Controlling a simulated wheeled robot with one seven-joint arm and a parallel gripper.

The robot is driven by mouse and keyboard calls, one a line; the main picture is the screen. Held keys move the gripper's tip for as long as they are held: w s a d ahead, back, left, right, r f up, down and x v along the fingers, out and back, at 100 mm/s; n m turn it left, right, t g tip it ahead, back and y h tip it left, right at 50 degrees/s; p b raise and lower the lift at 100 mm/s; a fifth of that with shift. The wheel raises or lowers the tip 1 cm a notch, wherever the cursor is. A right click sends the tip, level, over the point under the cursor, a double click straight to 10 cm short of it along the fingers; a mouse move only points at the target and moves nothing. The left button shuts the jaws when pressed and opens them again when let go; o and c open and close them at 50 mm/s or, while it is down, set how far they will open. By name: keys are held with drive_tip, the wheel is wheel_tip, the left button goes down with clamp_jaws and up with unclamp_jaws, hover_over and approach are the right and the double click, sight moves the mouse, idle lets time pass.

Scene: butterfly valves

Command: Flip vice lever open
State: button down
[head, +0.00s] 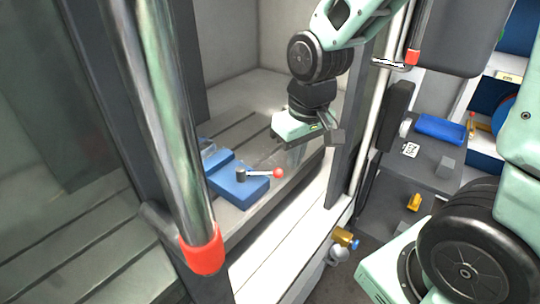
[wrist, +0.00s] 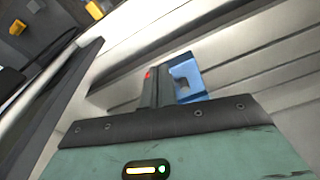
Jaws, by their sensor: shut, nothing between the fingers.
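The blue vice (head: 238,188) sits on the slotted bed inside the machine enclosure. Its lever (head: 258,173) has a dark pivot, a metal rod and a red ball knob (head: 278,173), and points to the right, lying nearly flat above the vice. My gripper (head: 334,134) is shut and empty, up and to the right of the knob and apart from it. In the wrist view, my shut fingers (wrist: 156,85) hide part of the blue vice (wrist: 188,80) and most of the lever. A bit of the red knob (wrist: 148,75) shows at the fingers' left edge.
A vertical metal handle bar with a red end (head: 203,250) stands in front at the left. The door frame and a second bar (head: 376,120) rise right of my gripper. A brass valve with a blue handle (head: 345,238) is below. A grey cabinet (head: 440,170) stands at right.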

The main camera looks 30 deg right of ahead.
sight(260, 174)
drive_tip(key=w+d+f+m+g, duration=0.1)
drive_tip(key=w+g, duration=0.4)
drive_tip(key=w, duration=1.6)
drive_tip(key=shift+d+f, duration=0.15)
drive_tip(key=shift+d, duration=0.55)
drive_tip(key=shift+w+f, duration=0.1)
drive_tip(key=s+f+p, duration=0.1)
drive_tip(key=s+f, duration=0.1)
drive_tip(key=f, duration=0.1)
drive_tip(key=s+f+p, duration=0.2)
drive_tip(key=f, duration=0.1)
drive_tip(key=s+f+p, duration=0.2)
drive_tip(key=f, duration=0.1)
drive_tip(key=shift+s+f, duration=0.1)
drive_tip(key=shift+f, duration=0.3)
drive_tip(key=shift+s+f, duration=0.2)
drive_tip(key=shift+s, duration=0.15)
drive_tip(key=shift+s, duration=0.1)
